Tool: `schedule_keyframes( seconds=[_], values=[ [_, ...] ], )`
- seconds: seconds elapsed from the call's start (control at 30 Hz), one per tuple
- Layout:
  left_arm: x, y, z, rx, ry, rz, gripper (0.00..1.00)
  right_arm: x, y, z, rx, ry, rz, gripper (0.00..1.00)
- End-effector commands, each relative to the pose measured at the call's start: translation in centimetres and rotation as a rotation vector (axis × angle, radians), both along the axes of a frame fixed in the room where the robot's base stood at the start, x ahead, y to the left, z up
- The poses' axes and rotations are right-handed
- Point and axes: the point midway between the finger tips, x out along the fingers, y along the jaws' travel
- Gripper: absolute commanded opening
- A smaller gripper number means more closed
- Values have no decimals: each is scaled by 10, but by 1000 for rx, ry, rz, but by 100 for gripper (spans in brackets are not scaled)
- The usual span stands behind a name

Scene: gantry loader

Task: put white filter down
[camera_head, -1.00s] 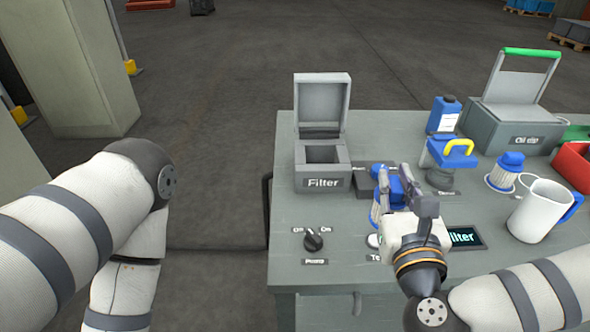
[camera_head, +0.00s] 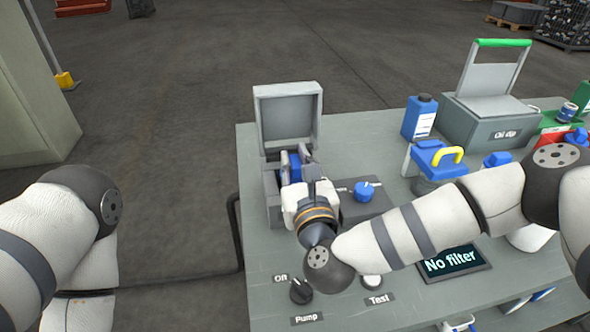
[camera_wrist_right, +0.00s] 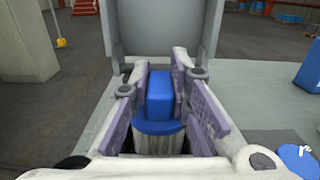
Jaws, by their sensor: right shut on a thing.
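My right gripper (camera_head: 295,165) is at the open filter box (camera_head: 272,188), whose lid (camera_head: 288,112) stands upright behind it. In the right wrist view the gripper (camera_wrist_right: 164,92) is shut on the white filter (camera_wrist_right: 158,143), holding it by its blue cap (camera_wrist_right: 159,97). The filter is upright at the box's opening. Its lower part is hidden, so I cannot tell whether it touches the bottom. My left gripper is out of view; only my left arm shows at the left.
A display (camera_head: 452,262) reads "No filter". A Pump knob (camera_head: 301,290), a Test button (camera_head: 371,282) and a blue-handled valve (camera_head: 363,190) are near the box. A blue bottle (camera_head: 420,116) and an oil dip box (camera_head: 482,124) stand further right.

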Motion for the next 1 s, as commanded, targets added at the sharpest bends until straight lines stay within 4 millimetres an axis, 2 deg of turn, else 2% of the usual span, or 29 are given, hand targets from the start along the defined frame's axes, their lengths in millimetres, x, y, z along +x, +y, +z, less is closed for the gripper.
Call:
schedule_keyframes(
  seconds=[0.03, 0.1, 0.27, 0.43, 0.47, 0.5, 0.53, 0.87, 1.0],
  values=[
    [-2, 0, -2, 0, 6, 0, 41, 0, 0, -12, -3, 4, 0, 0],
    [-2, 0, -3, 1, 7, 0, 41, 0, 0, -19, 0, 2, 0, 0],
    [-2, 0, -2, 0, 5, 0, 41, 0, 0, -16, 0, 0, 0, 0],
    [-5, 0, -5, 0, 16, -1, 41, 0, 0, -22, 0, 2, 0, 0],
    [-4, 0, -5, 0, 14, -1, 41, 0, 0, -21, -1, 1, 0, 24],
    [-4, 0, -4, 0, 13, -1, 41, 0, 0, -20, -1, 1, 0, 33],
    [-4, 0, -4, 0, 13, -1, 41, 0, 0, -20, -1, 1, 0, 37],
    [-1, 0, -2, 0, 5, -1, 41, 0, 0, -15, -1, -2, 0, 37],
    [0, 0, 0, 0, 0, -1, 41, -17, -3, -16, -1, 1, 2, 37]
  ],
)
